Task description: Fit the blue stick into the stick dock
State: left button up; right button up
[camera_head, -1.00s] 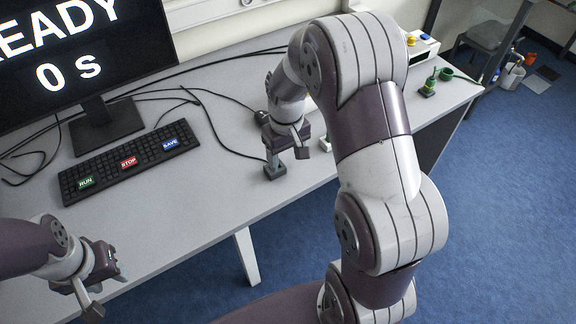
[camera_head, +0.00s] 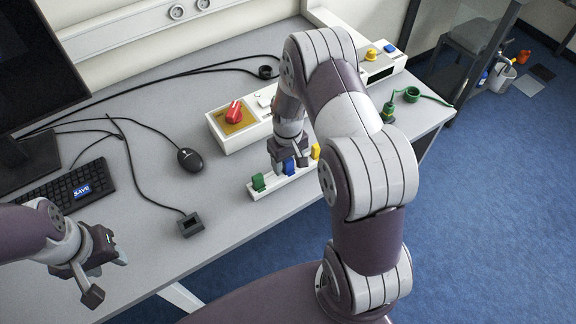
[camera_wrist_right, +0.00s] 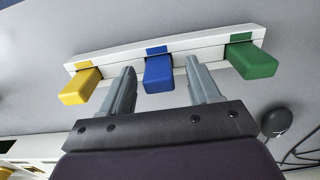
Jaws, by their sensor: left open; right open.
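The blue stick (camera_head: 289,168) stands in the middle of a white rack (camera_head: 272,187), between a green stick (camera_head: 258,183) and a yellow stick (camera_head: 316,151). In the right wrist view the blue stick (camera_wrist_right: 158,74) lies between my right gripper's two fingers (camera_wrist_right: 157,82), with a visible gap on each side. My right gripper (camera_head: 289,163) is open around it. A small dark block with a square opening, apparently the stick dock (camera_head: 190,224), sits on the table to the left of the rack, empty. My left gripper (camera_head: 106,277) is open and empty at lower left.
A white box with a red knob (camera_head: 234,112) stands behind the rack. A mouse (camera_head: 190,160), cables and a keyboard (camera_head: 62,192) lie to the left. A green part (camera_head: 411,94) is at the right. Bare table lies between the dock and the rack.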

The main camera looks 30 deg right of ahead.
aim_at(289, 161)
jog(key=shift+d+f, duration=0.1)
jog(key=c, duration=1.1)
jog(key=shift+o, duration=0.2)
jog(key=r, duration=0.4)
jog(key=shift+s+r, duration=0.3)
jog(key=shift+r, duration=0.05)
jog(key=s+r, duration=0.6)
jog(key=s, duration=0.5)
jog(key=shift+d+r, duration=0.25)
jog(key=shift+d, duration=0.05)
